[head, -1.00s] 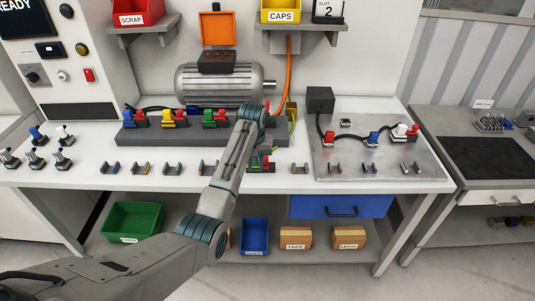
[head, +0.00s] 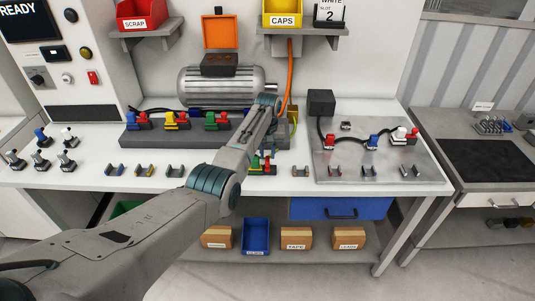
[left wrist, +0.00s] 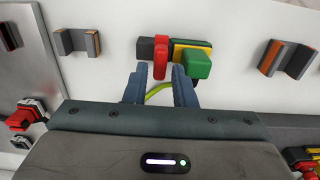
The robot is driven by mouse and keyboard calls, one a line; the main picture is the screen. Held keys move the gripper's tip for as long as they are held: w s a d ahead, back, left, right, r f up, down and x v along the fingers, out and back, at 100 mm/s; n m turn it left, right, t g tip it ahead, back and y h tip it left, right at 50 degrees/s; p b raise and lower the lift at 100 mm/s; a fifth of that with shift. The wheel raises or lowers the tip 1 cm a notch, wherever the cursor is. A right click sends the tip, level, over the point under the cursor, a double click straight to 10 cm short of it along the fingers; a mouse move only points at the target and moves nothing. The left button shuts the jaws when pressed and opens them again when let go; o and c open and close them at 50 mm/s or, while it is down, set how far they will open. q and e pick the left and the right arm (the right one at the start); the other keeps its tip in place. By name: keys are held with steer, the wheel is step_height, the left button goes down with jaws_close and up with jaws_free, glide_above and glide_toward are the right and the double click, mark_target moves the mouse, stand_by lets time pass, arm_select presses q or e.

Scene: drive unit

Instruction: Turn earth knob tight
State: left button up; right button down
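A green-and-yellow block with a green knob, a red lever and a dark end (left wrist: 198,64) sits in the row of holders. It also shows partly behind my arm in the head view (head: 262,168). I take it to be the earth piece. My left gripper (left wrist: 160,84) is open in the left wrist view, its two blue-grey fingers apart and empty. The fingertips are close to the block, the red lever ahead of the gap and the green knob by the right finger. Contact cannot be told. A yellow-green cable (left wrist: 158,94) shows between the fingers. My right gripper is not in view.
A dark rail (head: 150,138) carries several coloured terminals in front of the motor (head: 220,87). Empty holders (head: 145,171) line the bench front. A metal plate (head: 390,170) with cabled connectors lies to the right. Shelves with bins stand above.

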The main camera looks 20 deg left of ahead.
arm_select(q)
steer(key=shift+f, duration=1.15)
jaws_close()
